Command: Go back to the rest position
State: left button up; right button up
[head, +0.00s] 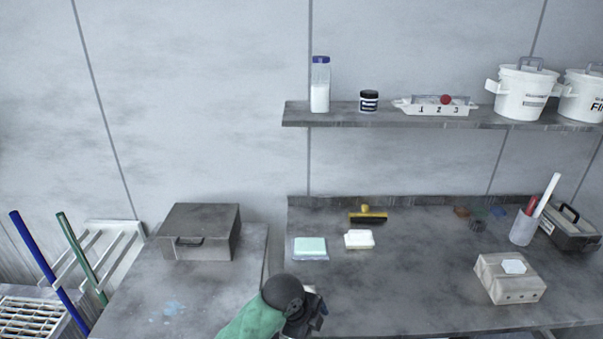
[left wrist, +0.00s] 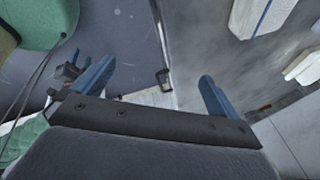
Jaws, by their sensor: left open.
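My left gripper (head: 317,312) is low in the middle of the head view, at the near part of the workbench. Its dark wrist and green arm (head: 250,322) hide most of it there. In the left wrist view my left gripper (left wrist: 155,88) shows two blue fingers held wide apart, with nothing between them.
The grey workbench (head: 400,290) holds a mint-green pad (head: 310,246), a white block (head: 359,239), a yellow-handled brush (head: 368,216) and a tissue box (head: 510,280). A metal box (head: 200,232) stands left. A shelf (head: 400,119) with containers runs above. Bench centre right is clear.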

pick_arm(q)
jog(key=s+a+f+n+t+y, duration=0.15)
jog(key=s+a+f+n, duration=0.25)
jog(key=s+a+n, duration=0.75)
jog(key=s+a+f+n+t+y, duration=0.1)
jog(key=s+a+f+n+y, duration=0.2)
jog(key=s+a+n, duration=0.9)
jog(key=d+f+m+g, duration=0.1)
jog(key=d+f, duration=0.1)
jog(key=f, duration=0.8)
jog(key=s+d+f+m+g+h, duration=0.1)
jog(key=d+f, duration=0.1)
jog(key=f, duration=0.9)
jog(key=shift+s+d+f+g, duration=0.15)
jog(key=shift+d+f+g, duration=0.1)
jog(key=shift+d+g, duration=0.1)
jog(key=shift+a, duration=0.1)
